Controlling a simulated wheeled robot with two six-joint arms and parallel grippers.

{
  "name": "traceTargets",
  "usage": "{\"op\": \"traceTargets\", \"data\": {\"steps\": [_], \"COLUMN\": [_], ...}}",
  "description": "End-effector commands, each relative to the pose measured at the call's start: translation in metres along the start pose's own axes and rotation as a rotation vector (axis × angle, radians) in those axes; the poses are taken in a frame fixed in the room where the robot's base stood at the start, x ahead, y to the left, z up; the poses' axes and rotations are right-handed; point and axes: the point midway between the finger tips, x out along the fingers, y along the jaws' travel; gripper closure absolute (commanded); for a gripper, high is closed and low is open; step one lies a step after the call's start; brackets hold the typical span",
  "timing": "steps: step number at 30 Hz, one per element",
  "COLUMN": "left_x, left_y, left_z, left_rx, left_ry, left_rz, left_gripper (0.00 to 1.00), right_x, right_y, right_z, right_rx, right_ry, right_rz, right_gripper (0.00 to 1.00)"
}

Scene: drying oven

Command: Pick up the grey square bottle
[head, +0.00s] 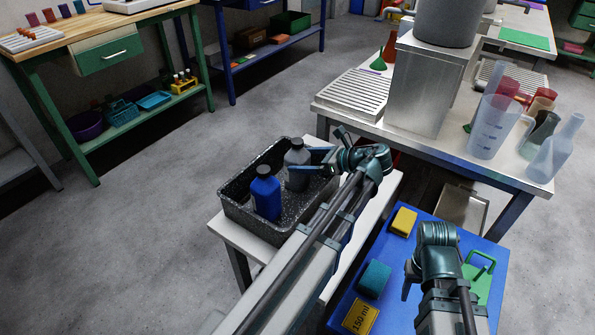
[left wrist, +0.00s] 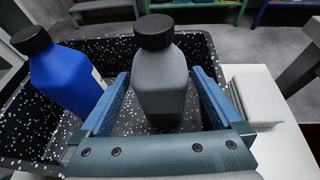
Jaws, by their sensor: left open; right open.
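The grey square bottle (head: 297,162) with a black cap stands upright in a black speckled tray (head: 236,213) in the head view. It also shows in the left wrist view (left wrist: 160,88). My left gripper (left wrist: 158,105) is open, with one blue finger on each side of the bottle's body. I cannot tell whether either finger touches it. In the head view my left gripper (head: 313,168) is at the bottle, at the tray's right side. My right gripper (head: 408,280) is over the blue mat at the right; its fingers are mostly hidden.
A blue bottle (head: 266,194) with a black cap stands in the same tray, left of the grey one. A white stack (left wrist: 262,95) lies right of the tray. The blue mat (head: 405,320) holds a yellow block (head: 403,222), a teal sponge (head: 374,279) and a green item (head: 480,277).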

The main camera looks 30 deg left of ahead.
Motion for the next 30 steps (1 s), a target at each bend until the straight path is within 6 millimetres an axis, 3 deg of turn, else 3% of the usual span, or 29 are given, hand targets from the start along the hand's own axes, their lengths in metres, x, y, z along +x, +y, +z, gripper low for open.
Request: {"op": "traceTargets", "data": {"steps": [8,19,26,30], "left_x": [0.007,0.055,0.057,0.056], "left_y": [0.000,0.000,0.000,0.000], "left_z": [-0.001,-0.002,0.000,0.000], "left_rx": [-0.001,-0.001,0.000,-0.001], "left_ry": [0.000,0.000,0.000,0.000], "left_rz": [0.001,0.000,-0.001,-0.001], "left_gripper": [0.00,0.00,0.00,0.23], "right_x": [0.003,0.022,0.021,0.021], "right_y": [0.000,-0.002,-0.002,-0.002], "right_z": [0.000,-0.002,-0.001,-0.001], "right_rx": [0.000,-0.003,-0.003,-0.003], "right_ry": [0.000,0.001,0.001,0.001], "right_rz": [0.001,0.001,0.001,0.001], "right_gripper": [0.50,0.50,0.50,0.50]}}
